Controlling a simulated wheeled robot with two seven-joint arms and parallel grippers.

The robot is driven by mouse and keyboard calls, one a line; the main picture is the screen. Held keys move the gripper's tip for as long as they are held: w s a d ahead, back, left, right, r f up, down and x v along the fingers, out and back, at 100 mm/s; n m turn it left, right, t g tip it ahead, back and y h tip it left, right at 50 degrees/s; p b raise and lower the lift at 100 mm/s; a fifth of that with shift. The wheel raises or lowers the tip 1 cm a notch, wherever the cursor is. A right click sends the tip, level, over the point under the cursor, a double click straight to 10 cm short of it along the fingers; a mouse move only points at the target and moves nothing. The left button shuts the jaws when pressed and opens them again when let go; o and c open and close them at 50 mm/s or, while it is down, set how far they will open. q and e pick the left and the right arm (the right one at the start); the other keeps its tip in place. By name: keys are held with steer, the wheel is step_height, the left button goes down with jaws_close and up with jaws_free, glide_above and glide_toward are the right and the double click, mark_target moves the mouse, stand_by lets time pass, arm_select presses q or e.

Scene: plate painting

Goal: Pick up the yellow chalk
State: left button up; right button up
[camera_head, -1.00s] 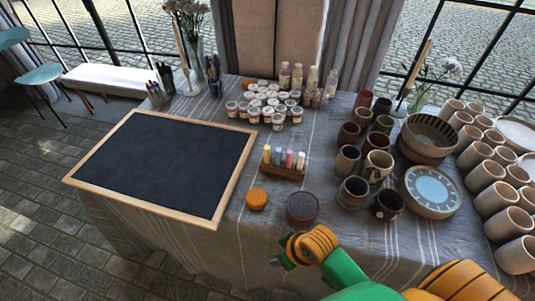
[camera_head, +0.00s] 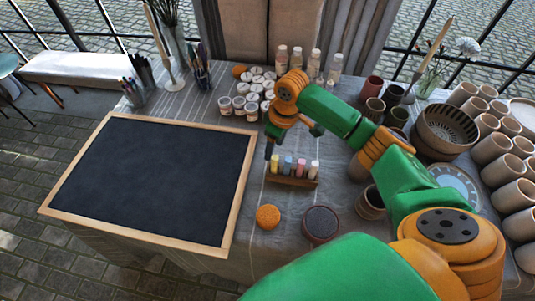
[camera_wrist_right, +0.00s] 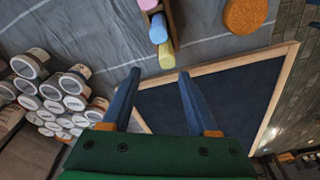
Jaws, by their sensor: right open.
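The yellow chalk (camera_head: 274,163) stands at the left end of a row of chalks in a small wooden holder (camera_head: 292,181), in the head view. In the right wrist view the yellow chalk (camera_wrist_right: 166,56) shows just beyond the fingertips, with blue and pink chalks behind it. My right gripper (camera_wrist_right: 158,76) is open, its two blue fingers apart with nothing between them. In the head view my right gripper (camera_head: 269,147) is close beside the yellow chalk, at its upper left. Whether it touches the chalk is not clear. My left gripper is not in view.
A framed blackboard (camera_head: 150,180) lies left of the holder. An orange round sponge (camera_head: 267,217) and a dark round pot (camera_head: 320,223) are in front. White paint jars (camera_head: 238,106) stand behind. Cups and a patterned bowl (camera_head: 444,132) are to the right.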

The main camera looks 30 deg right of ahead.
mark_target(275, 157)
steer(key=shift+s+a+f+p, duration=0.15)
steer(key=shift+s+f+p, duration=0.15)
steer(key=shift+s+f, duration=0.85)
steer(key=f, duration=0.2)
steer(key=shift+w+f, duration=0.3)
steer(key=shift+w, duration=0.05)
steer(key=shift+w+f, duration=0.2)
steer(key=shift+w, duration=0.15)
steer(key=shift+s+r, duration=0.2)
steer(key=shift+s, duration=0.05)
jaws_close()
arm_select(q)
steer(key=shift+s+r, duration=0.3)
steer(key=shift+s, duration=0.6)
arm_select(e)
steer(key=shift+w, duration=0.1)
